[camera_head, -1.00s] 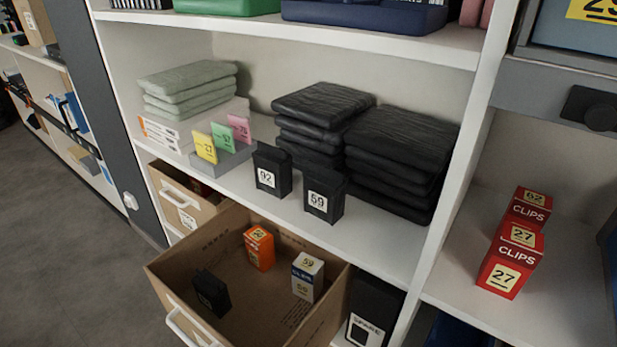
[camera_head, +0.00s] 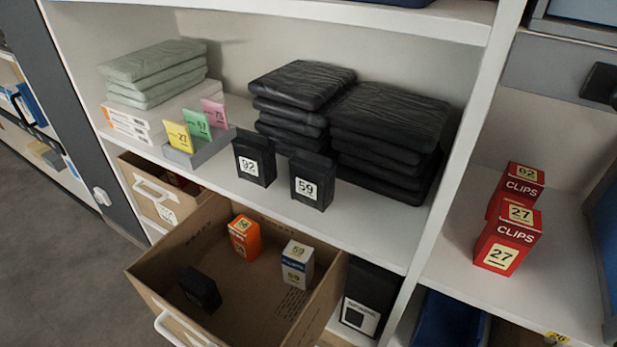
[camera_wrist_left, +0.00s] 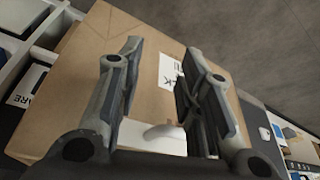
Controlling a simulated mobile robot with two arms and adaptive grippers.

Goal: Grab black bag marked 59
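The black bag marked 59 (camera_head: 312,182) stands upright on the middle white shelf, near its front edge, with its white label facing out. A similar black bag marked 92 (camera_head: 254,160) stands just left of it. Neither of my grippers shows in the head view. In the left wrist view my left gripper (camera_wrist_left: 163,62) has its two fingers apart with nothing between them. Behind the fingers is the brown front of a carton or drawer (camera_wrist_left: 105,85) with a white handle and label. The bag marked 59 is not seen in that view. My right gripper is not in view.
Stacks of folded black bags (camera_head: 385,145) lie behind the bag marked 59. An open brown drawer (camera_head: 150,290) juts out below, holding several small boxes. A grey holder with numbered cards (camera_head: 190,152) sits left. Red clips boxes (camera_head: 507,238) stand beyond the divider.

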